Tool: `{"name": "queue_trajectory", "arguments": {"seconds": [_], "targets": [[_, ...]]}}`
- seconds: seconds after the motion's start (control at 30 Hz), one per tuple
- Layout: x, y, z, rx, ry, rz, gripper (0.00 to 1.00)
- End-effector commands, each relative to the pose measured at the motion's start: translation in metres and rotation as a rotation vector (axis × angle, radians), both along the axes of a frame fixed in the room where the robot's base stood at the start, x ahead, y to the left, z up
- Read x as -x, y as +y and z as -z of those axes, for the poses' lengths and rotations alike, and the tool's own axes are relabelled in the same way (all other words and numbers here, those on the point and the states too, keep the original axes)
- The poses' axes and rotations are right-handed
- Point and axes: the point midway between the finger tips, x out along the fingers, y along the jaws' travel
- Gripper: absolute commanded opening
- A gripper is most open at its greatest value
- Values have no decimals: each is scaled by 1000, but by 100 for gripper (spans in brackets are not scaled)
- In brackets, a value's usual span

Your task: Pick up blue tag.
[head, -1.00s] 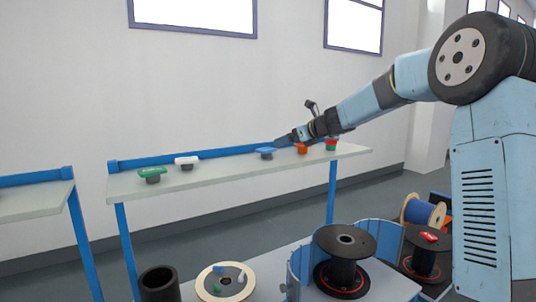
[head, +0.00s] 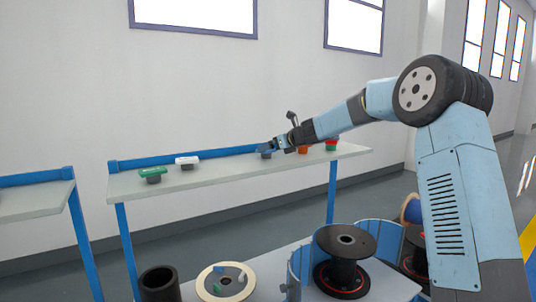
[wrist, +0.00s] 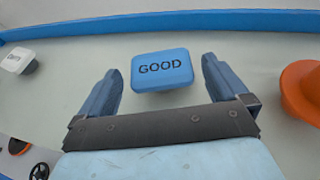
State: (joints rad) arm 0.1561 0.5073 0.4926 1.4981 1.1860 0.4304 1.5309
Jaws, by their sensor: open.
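The blue tag (wrist: 162,71) has the word GOOD on its top and sits on the pale shelf table (head: 225,172). In the wrist view it lies ahead of and between the two fingers of my gripper (wrist: 162,85), touching neither as far as I can see. My gripper is open and empty. In the head view my gripper (head: 270,146) is right at the blue tag (head: 266,155) and covers much of it.
An orange piece (wrist: 302,90) stands to the right of my gripper, and a white tag (wrist: 17,61) to the left. A green tag (head: 152,173) is farther left and a red-and-green piece (head: 331,144) farther right. A blue rail (head: 190,159) runs along the table's back.

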Motion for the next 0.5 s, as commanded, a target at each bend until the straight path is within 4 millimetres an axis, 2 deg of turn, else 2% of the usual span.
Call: {"name": "queue_trajectory", "arguments": {"seconds": [0.13, 0.3, 0.5], "targets": [[-11, 12, 13, -1, 2, -2, 100], [-23, 25, 20, -1, 1, -2, 100], [-25, 26, 20, 0, 0, 0, 100]]}}
